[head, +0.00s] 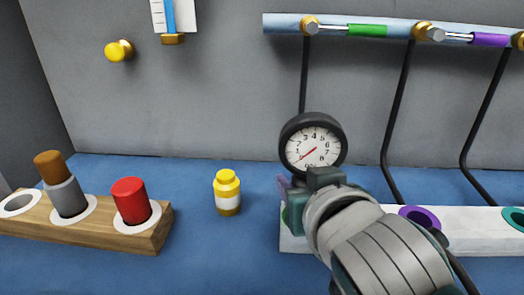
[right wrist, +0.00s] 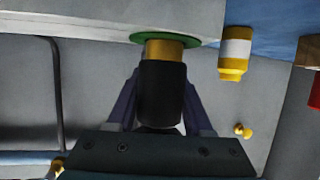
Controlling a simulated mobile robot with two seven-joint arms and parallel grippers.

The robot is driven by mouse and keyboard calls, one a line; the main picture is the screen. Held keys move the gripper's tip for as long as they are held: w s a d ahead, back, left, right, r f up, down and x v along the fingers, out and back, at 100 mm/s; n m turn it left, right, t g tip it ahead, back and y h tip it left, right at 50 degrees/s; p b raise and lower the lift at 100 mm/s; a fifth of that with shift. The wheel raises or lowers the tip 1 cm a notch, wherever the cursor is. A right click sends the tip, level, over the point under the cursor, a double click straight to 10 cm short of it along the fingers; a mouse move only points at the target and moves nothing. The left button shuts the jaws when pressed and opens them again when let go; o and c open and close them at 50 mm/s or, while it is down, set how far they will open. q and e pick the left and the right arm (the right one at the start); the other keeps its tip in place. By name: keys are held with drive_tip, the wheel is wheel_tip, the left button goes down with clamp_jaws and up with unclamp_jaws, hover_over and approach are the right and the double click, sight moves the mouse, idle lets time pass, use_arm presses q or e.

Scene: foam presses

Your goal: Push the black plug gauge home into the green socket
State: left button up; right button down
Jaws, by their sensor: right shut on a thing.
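The black plug gauge (right wrist: 161,92) is between the two fingers of my right gripper (right wrist: 160,100) in the right wrist view. The gripper is shut on its black body. A brass band (right wrist: 165,50) shows between the black part and the green socket (right wrist: 188,41). The brass end meets the socket's opening; how deep it sits is hidden. In the head view, my right gripper (head: 302,190) is over the left end of the white block and hides the plug. My left gripper is not in view.
A round dial gauge (head: 313,143) stands just behind my right gripper. The white block (head: 462,222) also has a purple socket (head: 420,217) and a teal one. A yellow bottle (head: 227,192) and a wooden rack (head: 150,238) stand left, with clear blue table between them.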

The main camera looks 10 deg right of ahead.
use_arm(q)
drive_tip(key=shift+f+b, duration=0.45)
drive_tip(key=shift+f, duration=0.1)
use_arm(e)
drive_tip(key=shift+f, duration=0.55)
drive_tip(key=shift+c, duration=2.3)
unclamp_jaws()
drive_tip(key=shift+o, duration=1.2)
drive_tip(key=shift+f, duration=0.1)
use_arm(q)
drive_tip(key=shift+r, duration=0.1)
